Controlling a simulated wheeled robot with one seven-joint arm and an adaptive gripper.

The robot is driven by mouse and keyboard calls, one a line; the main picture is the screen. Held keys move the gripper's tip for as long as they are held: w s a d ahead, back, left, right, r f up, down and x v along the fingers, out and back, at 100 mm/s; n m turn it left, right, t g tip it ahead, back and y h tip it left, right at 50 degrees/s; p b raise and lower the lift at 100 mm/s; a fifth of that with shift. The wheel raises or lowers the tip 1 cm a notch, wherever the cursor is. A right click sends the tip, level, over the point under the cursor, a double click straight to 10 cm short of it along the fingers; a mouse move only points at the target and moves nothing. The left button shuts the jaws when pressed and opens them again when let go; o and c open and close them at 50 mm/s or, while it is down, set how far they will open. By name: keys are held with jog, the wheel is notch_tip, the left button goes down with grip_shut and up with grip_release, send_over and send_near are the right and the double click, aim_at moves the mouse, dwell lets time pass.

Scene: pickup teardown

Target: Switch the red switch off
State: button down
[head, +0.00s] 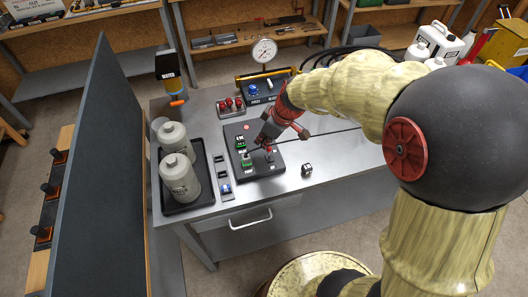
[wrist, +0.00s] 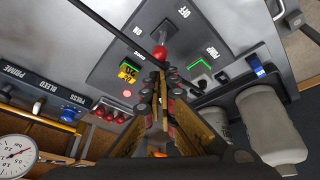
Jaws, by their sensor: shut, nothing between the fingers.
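The red switch (wrist: 160,52) is a red-knobbed lever on a dark control panel (head: 268,170). In the wrist view, its knob lies on the side away from the OFF label (wrist: 183,12), just beyond my fingertips. In the head view, the red knob (head: 268,149) shows partly behind my gripper (head: 266,143). My gripper is shut and empty, pointing down at the panel. In the wrist view, its fingertips (wrist: 162,72) are close to the knob; I cannot tell whether they touch it. A green switch (wrist: 197,70) sits beside it on the same panel.
Two grey jugs (head: 178,175) stand in a black tray left of the panel. A narrow plate with a blue switch (head: 225,188) lies between. Red knobs (head: 231,104) and a gauge (head: 264,50) are behind. The bench's right is mostly clear.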

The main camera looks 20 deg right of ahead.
jog(key=shift+s+f+t+b, duration=0.3)
jog(key=shift+s+t+b, duration=0.25)
jog(key=shift+b, duration=0.65)
jog(key=shift+s+r+b, duration=0.15)
jog(key=shift+s+b, duration=0.05)
jog(key=shift+b, duration=0.6)
jog(key=shift+r, duration=0.25)
jog(key=shift+r+p, duration=0.55)
jog(key=shift+r, duration=0.25)
